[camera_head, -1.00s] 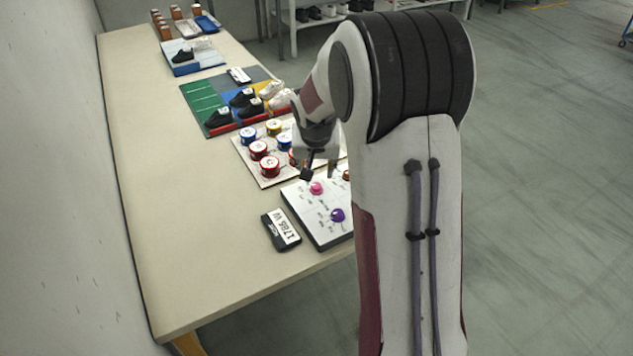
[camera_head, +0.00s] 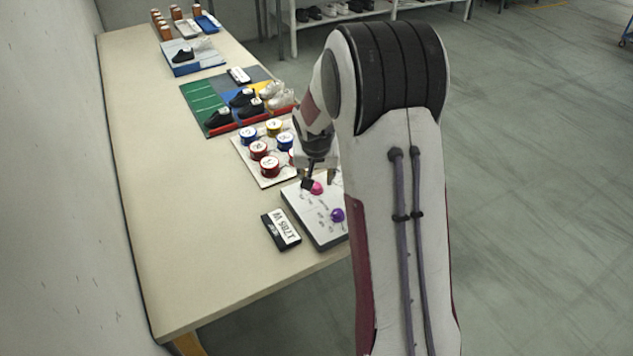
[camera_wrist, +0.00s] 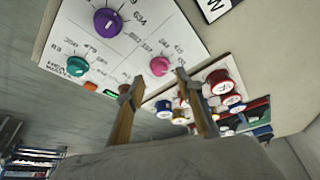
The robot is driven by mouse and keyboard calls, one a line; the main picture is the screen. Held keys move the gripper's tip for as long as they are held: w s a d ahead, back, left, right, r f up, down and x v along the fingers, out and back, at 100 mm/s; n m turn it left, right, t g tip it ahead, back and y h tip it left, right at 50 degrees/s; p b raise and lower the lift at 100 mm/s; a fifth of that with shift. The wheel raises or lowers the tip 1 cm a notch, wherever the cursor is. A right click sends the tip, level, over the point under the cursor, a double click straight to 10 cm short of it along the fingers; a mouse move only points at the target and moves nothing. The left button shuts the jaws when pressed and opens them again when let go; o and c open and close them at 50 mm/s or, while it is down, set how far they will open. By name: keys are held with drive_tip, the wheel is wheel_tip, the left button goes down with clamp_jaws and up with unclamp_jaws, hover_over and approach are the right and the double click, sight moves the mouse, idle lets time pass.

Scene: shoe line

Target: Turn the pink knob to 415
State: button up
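The pink knob (camera_head: 316,188) is on the white dial panel (camera_head: 313,214) near the table's front edge. My gripper (camera_head: 319,180) is right over it, with one dark fingertip close to the knob's left side. In the wrist view the pink knob (camera_wrist: 159,66) shows between and just beyond the two spread fingertips (camera_wrist: 155,84). The gripper is open, and nothing is between its fingers. I cannot tell whether a fingertip touches the knob. Printed numbers surround the knob, but they are too small to read, and its pointer setting is unclear.
The panel also bears a purple knob (camera_wrist: 107,22), a teal knob (camera_wrist: 77,65) and an orange knob (camera_wrist: 90,87). A black-and-white label box (camera_head: 281,230) lies left of the panel. A board of colored spools (camera_head: 265,168) stands behind it. The table's left side is clear.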

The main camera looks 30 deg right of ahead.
sight(316, 186)
drive_tip(key=shift+x, duration=1.7)
clamp_jaws()
